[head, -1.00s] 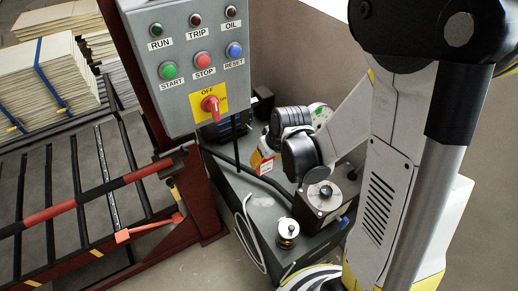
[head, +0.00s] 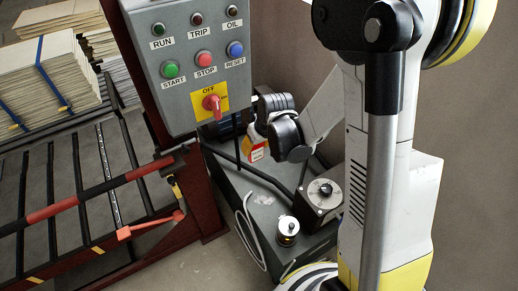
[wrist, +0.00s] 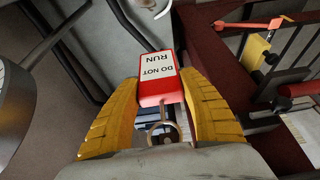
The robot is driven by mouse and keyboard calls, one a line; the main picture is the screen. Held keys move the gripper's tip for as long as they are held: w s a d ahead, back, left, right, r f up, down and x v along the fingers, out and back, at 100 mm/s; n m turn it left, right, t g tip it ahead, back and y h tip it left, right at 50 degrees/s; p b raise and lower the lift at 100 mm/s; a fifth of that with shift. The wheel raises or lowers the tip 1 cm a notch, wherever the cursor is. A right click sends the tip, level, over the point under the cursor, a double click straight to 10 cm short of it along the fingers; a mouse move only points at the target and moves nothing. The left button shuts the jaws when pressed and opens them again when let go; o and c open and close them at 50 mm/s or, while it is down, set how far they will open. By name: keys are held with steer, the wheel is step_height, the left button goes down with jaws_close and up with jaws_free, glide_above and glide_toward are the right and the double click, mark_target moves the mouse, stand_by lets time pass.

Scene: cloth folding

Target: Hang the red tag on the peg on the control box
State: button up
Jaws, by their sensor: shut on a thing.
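The red tag (wrist: 150,92), with a white "DO NOT RUN" label, sits between the yellow fingers of my gripper (wrist: 163,105) in the wrist view. The fingers are shut on it. A metal ring (wrist: 150,133) on a thin stem shows at the tag's near end. In the head view my gripper (head: 257,151) is small and partly hidden by its own wrist, just below and right of the grey control box (head: 186,98). The box carries lamps, buttons and a red OFF switch (head: 211,102) on a yellow plate. I cannot make out the peg.
Below my gripper is a grey machine top (head: 262,205) with a black-knobbed block (head: 322,192) and a brass fitting (head: 288,228). Stacked boards (head: 40,75) lie at the back left.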

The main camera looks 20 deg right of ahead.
steer(key=shift+w+a+f+b, duration=0.15)
steer(key=shift+w+f, duration=0.05)
steer(key=shift+w, duration=0.4)
steer(key=shift+w+a+f+b, duration=0.1)
steer(key=shift+w+f+b, duration=0.1)
steer(key=shift+w, duration=0.45)
steer(key=shift+w+a+f+b, duration=0.15)
steer(key=shift+w+f, duration=0.05)
steer(key=shift+w, duration=0.4)
steer(key=o, duration=1.2)
steer(key=shift+r, duration=0.1)
